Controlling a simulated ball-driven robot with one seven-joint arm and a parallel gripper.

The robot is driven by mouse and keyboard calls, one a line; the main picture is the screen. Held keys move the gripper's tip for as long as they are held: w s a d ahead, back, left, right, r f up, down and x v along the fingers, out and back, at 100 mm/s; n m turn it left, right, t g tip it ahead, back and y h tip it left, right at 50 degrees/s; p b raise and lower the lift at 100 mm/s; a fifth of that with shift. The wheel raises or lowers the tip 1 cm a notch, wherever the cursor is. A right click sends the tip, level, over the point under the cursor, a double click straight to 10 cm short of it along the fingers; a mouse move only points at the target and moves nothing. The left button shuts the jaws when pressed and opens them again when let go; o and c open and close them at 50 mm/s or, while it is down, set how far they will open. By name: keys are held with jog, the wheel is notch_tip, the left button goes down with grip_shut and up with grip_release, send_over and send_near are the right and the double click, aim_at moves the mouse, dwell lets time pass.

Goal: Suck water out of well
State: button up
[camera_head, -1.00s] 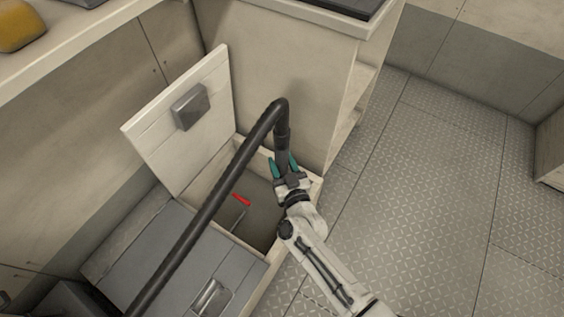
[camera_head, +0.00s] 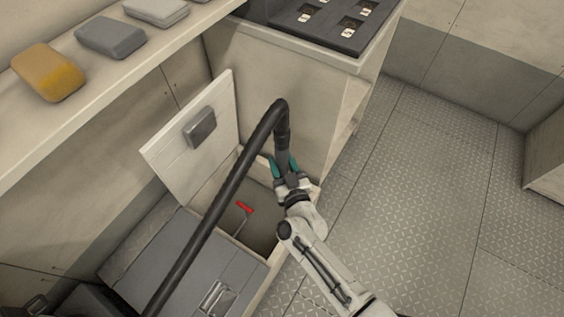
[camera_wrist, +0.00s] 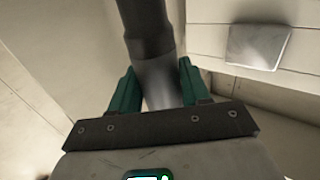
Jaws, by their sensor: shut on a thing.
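My gripper (camera_head: 286,168) is shut on the grey nozzle end of a black vacuum hose (camera_head: 232,183). In the wrist view the green fingers of my gripper (camera_wrist: 154,92) stand on both sides of the hose nozzle (camera_wrist: 155,80). The hose rises from my gripper, bends over and runs down to the lower left. The open well (camera_head: 258,222) is below and left of my gripper, with its pale lid (camera_head: 192,150) raised. A red-handled thing (camera_head: 244,208) shows inside the well. The nozzle's lower tip is hidden, and I cannot make out water.
A grey case (camera_head: 190,270) with a latch sits beside the well at lower left. A shelf holds an orange sponge (camera_head: 48,72) and grey blocks (camera_head: 110,37). A cabinet stands behind the well. The metal floor (camera_head: 420,200) at right is clear.

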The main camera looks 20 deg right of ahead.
aim_at(284, 152)
jog(key=shift+r+p, duration=4.4)
jog(key=shift+r, duration=0.2)
